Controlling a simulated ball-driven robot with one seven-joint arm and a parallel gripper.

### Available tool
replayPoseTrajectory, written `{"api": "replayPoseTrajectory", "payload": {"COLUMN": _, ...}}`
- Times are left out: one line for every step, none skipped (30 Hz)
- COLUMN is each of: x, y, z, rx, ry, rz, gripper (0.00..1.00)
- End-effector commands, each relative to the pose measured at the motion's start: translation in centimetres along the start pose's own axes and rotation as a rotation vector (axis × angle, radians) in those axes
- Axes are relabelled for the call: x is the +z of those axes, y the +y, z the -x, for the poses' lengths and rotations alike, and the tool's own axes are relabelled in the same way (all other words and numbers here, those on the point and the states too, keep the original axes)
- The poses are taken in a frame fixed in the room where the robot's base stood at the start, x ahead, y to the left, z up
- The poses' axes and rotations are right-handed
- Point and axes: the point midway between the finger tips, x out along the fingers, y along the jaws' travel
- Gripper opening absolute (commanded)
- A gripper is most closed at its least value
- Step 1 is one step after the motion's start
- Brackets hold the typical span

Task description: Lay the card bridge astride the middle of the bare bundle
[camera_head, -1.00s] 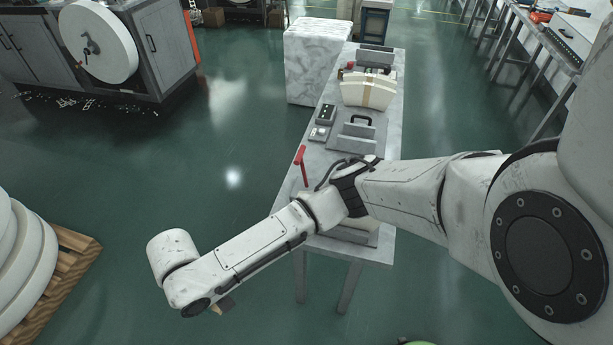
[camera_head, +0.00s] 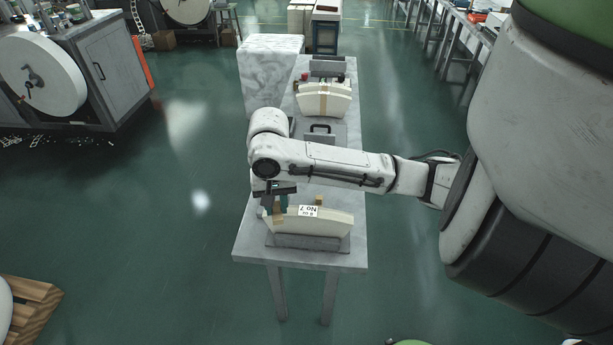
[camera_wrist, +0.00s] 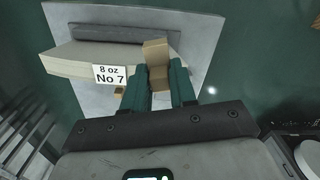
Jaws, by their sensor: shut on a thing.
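The bare bundle (camera_head: 325,226) is a cream, curved stack on a grey base at the near end of the table, with a white "8 oz No 7" label (camera_head: 308,211); in the wrist view its cream body (camera_wrist: 72,58) runs left of the label. My gripper (camera_head: 279,206) is shut on the brown card bridge (camera_head: 279,217). In the wrist view the card bridge (camera_wrist: 156,52) shows between and beyond the teal fingers (camera_wrist: 165,76). The card is over or in front of the bundle's left end in the head view, off its middle. Whether it touches the bundle I cannot tell.
A far bundle (camera_head: 310,104) with a brown band stands farther along the table (camera_head: 300,259). A black-handled grey piece (camera_head: 320,130) lies between, partly behind my arm. A small tan block (camera_head: 319,200) shows behind the near bundle. A marble block (camera_head: 265,75) stands beside the table.

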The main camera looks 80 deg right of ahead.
Motion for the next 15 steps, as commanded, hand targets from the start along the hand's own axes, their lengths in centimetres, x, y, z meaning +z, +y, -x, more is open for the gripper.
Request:
{"api": "replayPoseTrajectory", "payload": {"x": -0.6, "y": 1.9, "z": 1.3, "rx": 0.001, "ry": 0.004, "rz": -0.065, "gripper": 0.00}}
{"api": "replayPoseTrajectory", "payload": {"x": -0.8, "y": 2.9, "z": 1.8, "rx": 0.002, "ry": 0.005, "rz": -0.100, "gripper": 0.00}}
{"api": "replayPoseTrajectory", "payload": {"x": -1.0, "y": 4.0, "z": 2.4, "rx": 0.002, "ry": 0.006, "rz": -0.142, "gripper": 0.00}}
{"api": "replayPoseTrajectory", "payload": {"x": -1.1, "y": 4.8, "z": 2.8, "rx": 0.003, "ry": 0.006, "rz": -0.169, "gripper": 0.00}}
{"api": "replayPoseTrajectory", "payload": {"x": -1.2, "y": 5.5, "z": 3.1, "rx": 0.005, "ry": 0.007, "rz": -0.195, "gripper": 0.00}}
{"api": "replayPoseTrajectory", "payload": {"x": -1.3, "y": 6.2, "z": 3.5, "rx": 0.006, "ry": 0.009, "rz": -0.223, "gripper": 0.00}}
{"api": "replayPoseTrajectory", "payload": {"x": -1.3, "y": 6.7, "z": 3.8, "rx": 0.006, "ry": 0.010, "rz": -0.239, "gripper": 0.00}}
{"api": "replayPoseTrajectory", "payload": {"x": -1.4, "y": 7.1, "z": 3.9, "rx": 0.007, "ry": 0.010, "rz": -0.254, "gripper": 0.00}}
{"api": "replayPoseTrajectory", "payload": {"x": -1.4, "y": 7.5, "z": 4.1, "rx": 0.007, "ry": 0.011, "rz": -0.269, "gripper": 0.00}}
{"api": "replayPoseTrajectory", "payload": {"x": -1.4, "y": 7.7, "z": 4.2, "rx": 0.008, "ry": 0.011, "rz": -0.276, "gripper": 0.00}}
{"api": "replayPoseTrajectory", "payload": {"x": -1.4, "y": 7.8, "z": 4.2, "rx": 0.008, "ry": 0.011, "rz": -0.281, "gripper": 0.00}}
{"api": "replayPoseTrajectory", "payload": {"x": -1.4, "y": 7.9, "z": 4.3, "rx": 0.008, "ry": 0.011, "rz": -0.285, "gripper": 0.00}}
{"api": "replayPoseTrajectory", "payload": {"x": -1.4, "y": 8.0, "z": 4.3, "rx": 0.009, "ry": 0.011, "rz": -0.286, "gripper": 0.00}}
{"api": "replayPoseTrajectory", "payload": {"x": -1.4, "y": 8.0, "z": 4.3, "rx": 0.009, "ry": 0.011, "rz": -0.287, "gripper": 0.00}}
{"api": "replayPoseTrajectory", "payload": {"x": -1.4, "y": 8.0, "z": 4.3, "rx": 0.009, "ry": 0.011, "rz": -0.286, "gripper": 0.00}}
